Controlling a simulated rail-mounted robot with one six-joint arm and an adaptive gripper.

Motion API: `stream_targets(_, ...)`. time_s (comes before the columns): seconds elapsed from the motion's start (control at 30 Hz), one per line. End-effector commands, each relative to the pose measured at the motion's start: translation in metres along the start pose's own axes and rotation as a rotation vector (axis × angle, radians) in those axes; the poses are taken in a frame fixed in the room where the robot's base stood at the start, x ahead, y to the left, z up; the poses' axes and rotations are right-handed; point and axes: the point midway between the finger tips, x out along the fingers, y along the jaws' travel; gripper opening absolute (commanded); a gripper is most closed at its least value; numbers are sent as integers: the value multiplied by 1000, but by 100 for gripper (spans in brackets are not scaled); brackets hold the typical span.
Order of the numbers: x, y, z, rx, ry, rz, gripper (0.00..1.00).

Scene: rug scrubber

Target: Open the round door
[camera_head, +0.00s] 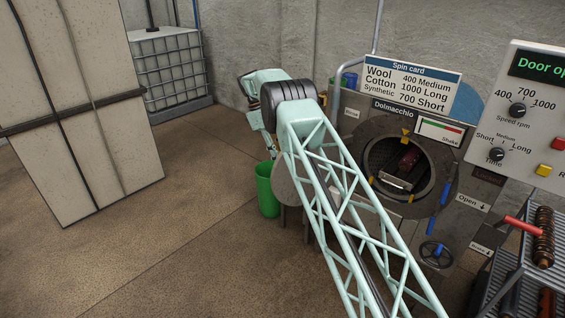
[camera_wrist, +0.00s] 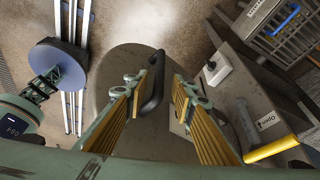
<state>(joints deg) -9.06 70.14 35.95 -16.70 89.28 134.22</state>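The round door (camera_head: 290,186) is a grey disc swung out to the left of the machine, partly hidden behind my arm in the head view. In the wrist view the door (camera_wrist: 140,58) lies in front of my gripper (camera_wrist: 156,86), with a dark curved handle (camera_wrist: 151,90) on it. My gripper is open, with one yellow ribbed finger on each side of the handle. A gap shows on the right; contact on the left is unclear. The machine's round opening (camera_head: 372,158) is uncovered, with a dark reddish roll (camera_head: 408,159) inside.
A control panel (camera_head: 530,110) at right shows "Door op", cut off by the frame. A green bin (camera_head: 267,190) stands beside the door. A rack (camera_head: 510,285) with rolls stands front right. A tall pale block (camera_head: 85,100) is at left, with open floor between.

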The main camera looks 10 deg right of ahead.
Motion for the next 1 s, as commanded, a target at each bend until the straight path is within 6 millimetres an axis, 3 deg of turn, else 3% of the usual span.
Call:
stream_targets(0.43,-38,-1,0,1,-1,-1,24)
stream_targets(1.0,-44,0,-1,1,0,0,24)
